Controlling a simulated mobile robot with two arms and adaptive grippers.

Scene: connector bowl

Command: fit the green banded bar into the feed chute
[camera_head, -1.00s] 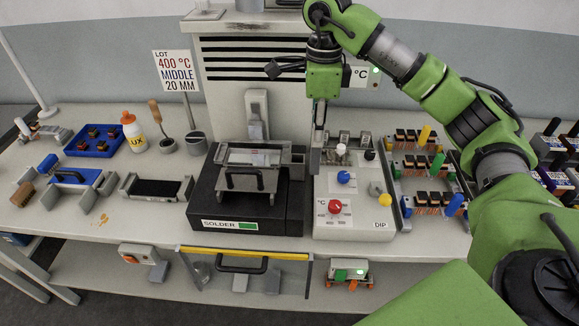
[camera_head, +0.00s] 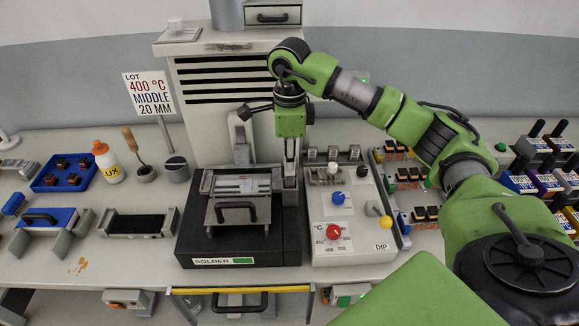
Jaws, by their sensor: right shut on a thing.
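My right gripper (camera_head: 290,150) points straight down at the right side of the black solder pot (camera_head: 205,250), which carries a SOLDER label with a green patch. It is shut on a slim grey upright bar, mostly hidden between the fingers; no green band on it can be made out. Directly below stands a narrow grey upright piece (camera_head: 290,193), likely the feed chute, at the pot's right edge. The bar's lower end is at or just above its mouth; I cannot tell whether it is inside. My left gripper is not in view.
Right of the pot is a control box (camera_head: 350,255) with red, blue and yellow knobs. A metal carrier with a black handle (camera_head: 235,206) sits on the pot. A lot sign (camera_head: 149,93) stands behind left. Board racks (camera_head: 400,180) lie to the right.

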